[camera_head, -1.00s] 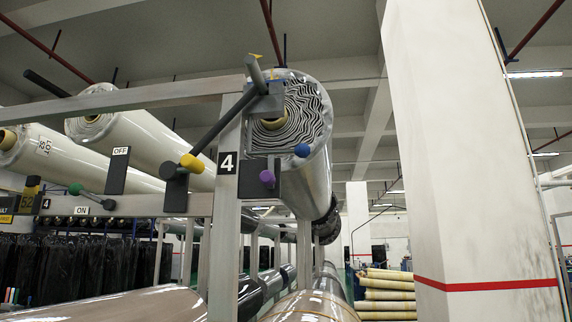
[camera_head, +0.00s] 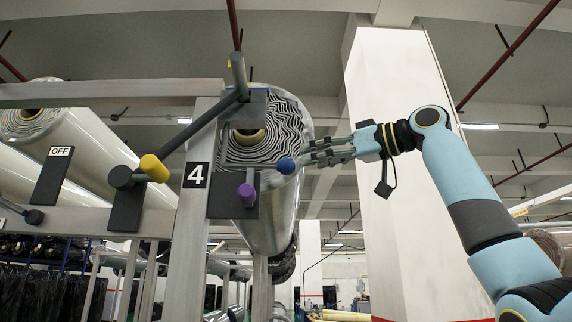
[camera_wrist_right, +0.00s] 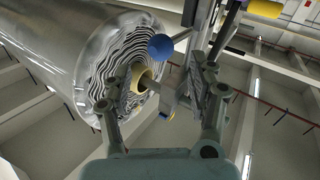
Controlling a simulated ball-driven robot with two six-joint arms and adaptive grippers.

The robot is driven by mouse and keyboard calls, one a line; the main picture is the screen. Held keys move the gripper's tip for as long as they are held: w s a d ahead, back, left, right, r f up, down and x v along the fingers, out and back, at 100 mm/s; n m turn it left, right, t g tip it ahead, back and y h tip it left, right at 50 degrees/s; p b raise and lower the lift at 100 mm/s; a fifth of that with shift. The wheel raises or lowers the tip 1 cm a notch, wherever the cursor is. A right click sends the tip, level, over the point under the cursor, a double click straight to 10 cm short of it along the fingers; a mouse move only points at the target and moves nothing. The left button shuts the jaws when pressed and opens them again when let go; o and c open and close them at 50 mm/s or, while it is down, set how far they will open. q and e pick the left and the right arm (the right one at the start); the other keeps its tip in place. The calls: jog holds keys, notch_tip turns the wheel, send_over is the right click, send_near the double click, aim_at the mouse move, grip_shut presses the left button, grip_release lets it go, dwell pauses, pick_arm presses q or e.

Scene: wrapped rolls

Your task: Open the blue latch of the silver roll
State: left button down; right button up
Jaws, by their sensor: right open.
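The silver roll (camera_head: 275,222) lies in the rack, with its striped, layered end facing me. The blue knob (camera_head: 286,165) of the latch is in front of the roll's lower right edge. My right gripper (camera_head: 304,158) comes in from the right, open and empty, its fingertips close beside the blue knob. In the right wrist view the blue knob (camera_wrist_right: 160,46) shows just beyond the gap between the open fingers (camera_wrist_right: 163,76). I cannot tell whether they touch it. The rest of the blue latch is partly hidden behind the plate. My left gripper is not in view.
A purple knob (camera_head: 247,192) on a dark plate sits left of the blue one. A grey lever (camera_head: 201,126) and a yellow knob (camera_head: 154,167) are farther left, by the post marked 4 (camera_head: 193,225). A white pillar (camera_head: 395,85) stands behind my right arm.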

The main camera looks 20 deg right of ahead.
aim_at(294, 163)
jog(key=p+x, duration=0.3)
jog(key=x, duration=0.3)
jog(key=shift+w+a+r, duration=0.15)
jog(key=shift+w+a, duration=0.1)
jog(key=shift+a, duration=0.05)
jog(key=shift+w+a, duration=0.2)
jog(key=shift+w, duration=0.1)
jog(key=shift+w+a+f, duration=0.2)
jog(key=shift+w+a, duration=0.05)
jog(key=shift+w, duration=0.2)
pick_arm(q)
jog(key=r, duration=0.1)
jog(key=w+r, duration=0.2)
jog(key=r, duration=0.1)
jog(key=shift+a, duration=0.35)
pick_arm(e)
jog(key=shift+s, duration=0.2)
grip_shut()
